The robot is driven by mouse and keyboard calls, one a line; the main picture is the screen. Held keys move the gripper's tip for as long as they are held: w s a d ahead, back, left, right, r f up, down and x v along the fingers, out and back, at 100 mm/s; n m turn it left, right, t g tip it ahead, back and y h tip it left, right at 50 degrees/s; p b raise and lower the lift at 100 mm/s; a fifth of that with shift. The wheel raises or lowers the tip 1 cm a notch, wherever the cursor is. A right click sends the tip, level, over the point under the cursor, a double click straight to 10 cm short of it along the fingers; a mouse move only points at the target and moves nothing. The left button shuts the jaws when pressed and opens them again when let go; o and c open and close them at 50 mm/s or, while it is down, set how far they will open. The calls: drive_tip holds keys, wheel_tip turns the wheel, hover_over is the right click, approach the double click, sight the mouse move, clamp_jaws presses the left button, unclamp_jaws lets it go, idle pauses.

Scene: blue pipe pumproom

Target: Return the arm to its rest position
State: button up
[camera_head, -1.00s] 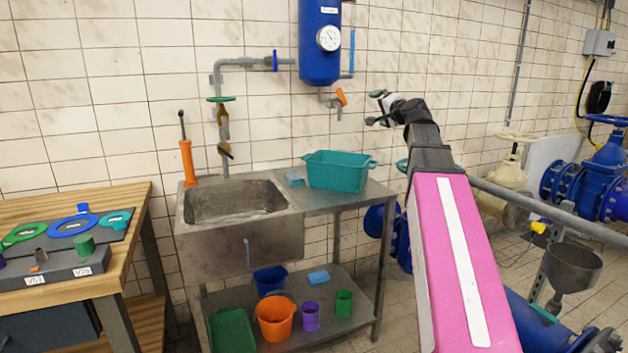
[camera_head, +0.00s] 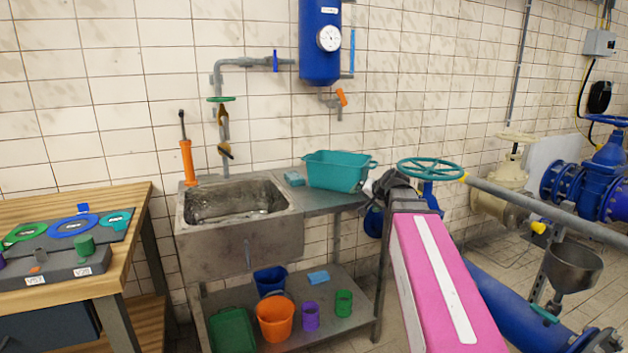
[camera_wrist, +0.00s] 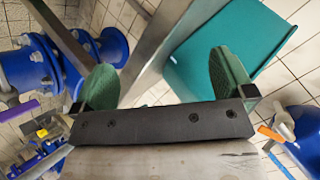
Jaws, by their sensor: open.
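My pink arm (camera_head: 440,285) reaches up from the lower right in the head view. Its dark wrist is folded by the right end of the sink table. My gripper (camera_wrist: 165,82) shows in the wrist view with its two green finger pads wide apart and nothing held between them. In the head view the fingers are small and mostly hidden behind the wrist, beside the table's right edge.
A teal bin (camera_head: 336,171) stands on the sink table (camera_head: 318,201), close to my wrist; it also shows in the wrist view (camera_wrist: 205,60). A green handwheel (camera_head: 431,170) and grey pipe (camera_head: 550,208) lie right of it. Blue pipework (camera_head: 500,300) runs behind my arm.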

drive_tip(key=s+f+n+g+h, duration=0.2)
drive_tip(key=s+f+g, duration=0.2)
drive_tip(key=s+f, duration=0.7)
drive_tip(key=s+f+n+g+h, duration=0.2)
drive_tip(key=s+f+g, duration=0.3)
drive_tip(key=s+f, duration=0.5)
wheel_tip(320, 180, down, 9)
drive_tip(key=shift+s+d+r+h, duration=0.1)
drive_tip(key=shift+s+d+h, duration=0.2)
drive_tip(key=shift+s+h, duration=0.1)
